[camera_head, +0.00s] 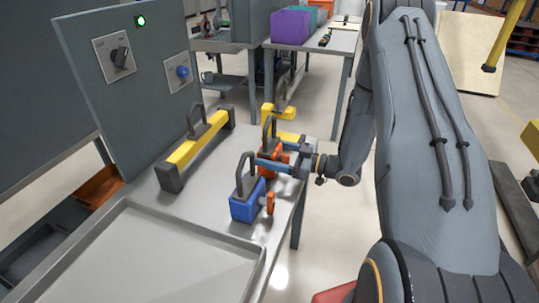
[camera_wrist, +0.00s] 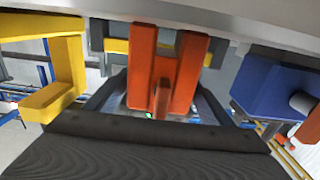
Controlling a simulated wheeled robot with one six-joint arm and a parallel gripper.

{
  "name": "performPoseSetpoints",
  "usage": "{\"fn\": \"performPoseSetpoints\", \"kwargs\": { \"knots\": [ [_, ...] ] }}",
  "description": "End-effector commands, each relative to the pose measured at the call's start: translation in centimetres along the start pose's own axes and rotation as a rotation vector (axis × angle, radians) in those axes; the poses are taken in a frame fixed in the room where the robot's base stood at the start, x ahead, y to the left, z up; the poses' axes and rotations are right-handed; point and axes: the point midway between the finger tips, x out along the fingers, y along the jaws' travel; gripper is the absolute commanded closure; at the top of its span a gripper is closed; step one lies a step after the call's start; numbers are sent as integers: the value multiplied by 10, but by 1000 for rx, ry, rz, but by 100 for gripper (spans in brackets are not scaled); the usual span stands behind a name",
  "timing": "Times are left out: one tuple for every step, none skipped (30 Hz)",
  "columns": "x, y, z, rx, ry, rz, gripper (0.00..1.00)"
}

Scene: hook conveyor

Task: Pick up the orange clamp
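The orange clamp (camera_head: 268,156) stands on the metal table near its right edge, between a blue clamp (camera_head: 243,208) and a yellow clamp (camera_head: 286,137). My gripper (camera_head: 264,154) reaches in from the right at the clamp's height, with one finger on each side of it. In the wrist view the orange clamp (camera_wrist: 188,75) is in the middle between the two dark fingers (camera_wrist: 162,92), with gaps seeming to remain at its sides. The gripper looks open. The clamp's lower part is partly hidden by the fingers in the head view.
A yellow bar with a dark handle (camera_head: 195,150) lies left of the clamps. A shallow grey tray (camera_head: 125,203) fills the table's front. A panel with a knob and blue button (camera_head: 130,80) stands at the left.

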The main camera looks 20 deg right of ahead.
Motion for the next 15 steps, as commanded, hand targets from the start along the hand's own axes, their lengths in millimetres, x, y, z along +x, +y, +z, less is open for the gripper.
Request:
{"fn": "performPoseSetpoints", "kwargs": {
  "knots": [
    [0,0,0,0,0,0,34],
    [0,0,0,0,0,0,39],
    [0,0,0,0,0,0,46],
    [0,0,0,0,0,0,51],
    [0,0,0,0,0,0,56],
    [0,0,0,0,0,0,63],
    [0,0,0,0,0,0,68],
    [0,0,0,0,0,0,73],
    [0,0,0,0,0,0,80],
    [0,0,0,0,0,0,85],
    [0,0,0,0,0,0,90],
    [0,0,0,0,0,0,97],
    [0,0,0,0,0,0,100],
    [0,0,-2,-2,3,0,100],
    [0,0,-2,-2,3,0,100]
  ]
}}
